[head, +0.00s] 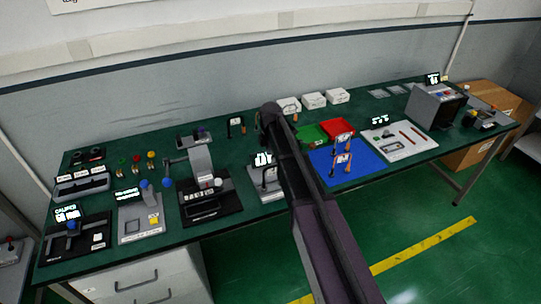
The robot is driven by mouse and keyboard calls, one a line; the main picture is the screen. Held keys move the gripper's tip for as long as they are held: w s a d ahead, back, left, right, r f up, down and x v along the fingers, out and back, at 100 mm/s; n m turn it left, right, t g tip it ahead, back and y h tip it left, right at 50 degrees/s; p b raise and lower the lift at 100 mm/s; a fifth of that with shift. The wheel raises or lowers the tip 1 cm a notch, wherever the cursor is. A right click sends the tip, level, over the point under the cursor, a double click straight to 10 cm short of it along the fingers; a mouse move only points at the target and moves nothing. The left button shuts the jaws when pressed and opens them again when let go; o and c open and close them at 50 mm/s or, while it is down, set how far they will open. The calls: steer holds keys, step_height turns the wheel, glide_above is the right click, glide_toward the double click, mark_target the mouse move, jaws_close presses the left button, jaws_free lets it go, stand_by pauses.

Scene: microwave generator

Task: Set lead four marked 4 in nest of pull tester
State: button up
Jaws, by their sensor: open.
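Two small upright pieces with white and orange tags (343,139) (341,160) stand at the blue mat (375,167), right of my arm. They may be the leads, but I cannot read a 4 on them. A grey device with a lit display (262,158) stands just left of my arm, partly hidden by it. A black-based machine with a grey upright head (201,160) stands further left. I cannot tell which one is the pull tester, and no nest shows clearly. My dark arm reaches over the bench; my gripper cannot be made out at its far end.
The green bench (110,245) carries several devices on its left. A green tray (311,134), a red tray (335,126) and white boxes (313,100) stand behind the mat. A white board (398,140) and a grey microwave-like box (436,107) are at right.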

steer(key=shift+r+p, duration=1.85)
steer(key=shift+r, duration=0.35)
steer(key=shift+s, duration=0.1)
steer(key=s+d+m, duration=0.6)
steer(key=s+m, duration=0.4)
steer(key=s, duration=0.2)
steer(key=s+d+m, duration=0.6)
steer(key=s+m, duration=0.5)
steer(key=s, duration=0.1)
steer(key=shift+m, duration=0.3)
